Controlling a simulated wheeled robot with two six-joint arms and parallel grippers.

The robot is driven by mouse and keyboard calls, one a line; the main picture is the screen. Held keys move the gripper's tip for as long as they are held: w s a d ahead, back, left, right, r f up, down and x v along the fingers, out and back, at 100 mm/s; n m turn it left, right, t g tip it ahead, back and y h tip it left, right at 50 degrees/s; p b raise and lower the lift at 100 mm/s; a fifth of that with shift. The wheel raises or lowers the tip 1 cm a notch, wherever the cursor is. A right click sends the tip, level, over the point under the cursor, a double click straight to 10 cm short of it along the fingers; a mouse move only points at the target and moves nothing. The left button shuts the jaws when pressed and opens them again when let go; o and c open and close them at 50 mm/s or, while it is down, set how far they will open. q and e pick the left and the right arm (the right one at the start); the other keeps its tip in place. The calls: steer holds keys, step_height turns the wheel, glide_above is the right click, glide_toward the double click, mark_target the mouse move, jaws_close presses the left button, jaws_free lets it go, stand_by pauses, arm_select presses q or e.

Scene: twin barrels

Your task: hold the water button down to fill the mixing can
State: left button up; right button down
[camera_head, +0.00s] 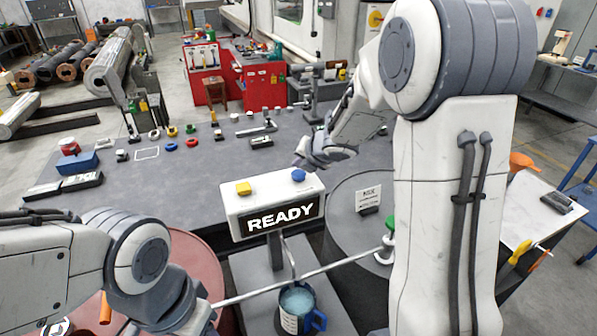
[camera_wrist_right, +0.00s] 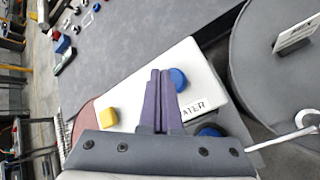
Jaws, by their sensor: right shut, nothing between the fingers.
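The white dispenser box (camera_head: 262,204) has a yellow button (camera_head: 243,188) and a blue button (camera_head: 298,175) on top, and its front display reads READY. In the right wrist view the blue button (camera_wrist_right: 179,79) is beside a partly hidden label ending in "ATER". My right gripper (camera_head: 302,160) is shut and empty, close to the blue button; its fingertips (camera_wrist_right: 160,75) appear just beside it, and contact cannot be told. The blue mixing can (camera_head: 318,320) stands below the box under a thin spout, with pale bluish liquid visible inside. My left arm enters at lower left; its fingers are out of view.
A red barrel (camera_head: 195,262) stands left of the dispenser and a grey barrel (camera_head: 345,215) right, with a sign (camera_head: 369,198) on top. A long thin rod (camera_head: 290,284) crosses near the can. The grey table (camera_head: 200,185) behind holds small parts.

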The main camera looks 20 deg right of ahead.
mark_target(299, 176)
step_height(299, 176, up, 5)
steer(key=p, duration=0.5)
steer(key=shift+r, duration=0.1)
stand_by(0.3)
steer(key=s+a+f+m+g+h+b, duration=0.1)
steer(key=s+a+f+m+g+b, duration=0.3)
steer(key=s+a+m, duration=0.85)
steer(key=s+a+f+m+g+b, duration=0.1)
steer(key=s+m, duration=0.3)
steer(key=s, duration=0.7)
steer(key=s+a+f+m+g+b, duration=0.2)
steer(key=s+a+f+m+g, duration=0.1)
steer(key=s, duration=0.9)
steer(key=shift+a+f+m+g+y, duration=0.15)
steer(key=shift+a+m+g+y, duration=0.35)
steer(key=shift+m, duration=0.45)
